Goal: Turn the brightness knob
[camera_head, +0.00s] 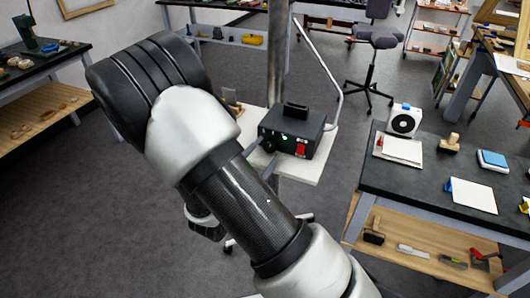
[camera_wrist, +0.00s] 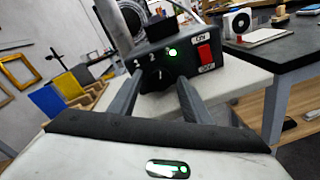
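A black control box (camera_head: 292,132) stands on a white stand top (camera_head: 318,164). It also shows in the wrist view (camera_wrist: 188,40). Its front has a lit green light (camera_wrist: 172,52), a red switch (camera_wrist: 205,57) and white markings around a dark knob (camera_wrist: 150,78). In the head view the knob (camera_head: 267,146) is a small dark shape at the front's left end. My gripper (camera_wrist: 158,82) is open, its two grey fingers apart and pointing at the box front. The knob appears between the fingertips; I cannot tell whether they touch it. My gripper is partly hidden by my arm in the head view (camera_head: 264,152).
A grey post (camera_head: 278,60) rises behind the box, and a thin pale bent arm (camera_head: 325,70) stands beside it. A dark workbench (camera_head: 430,190) with a white fan (camera_head: 404,120) is at the right. A stool (camera_head: 372,70) stands behind. Grey floor is clear at the left.

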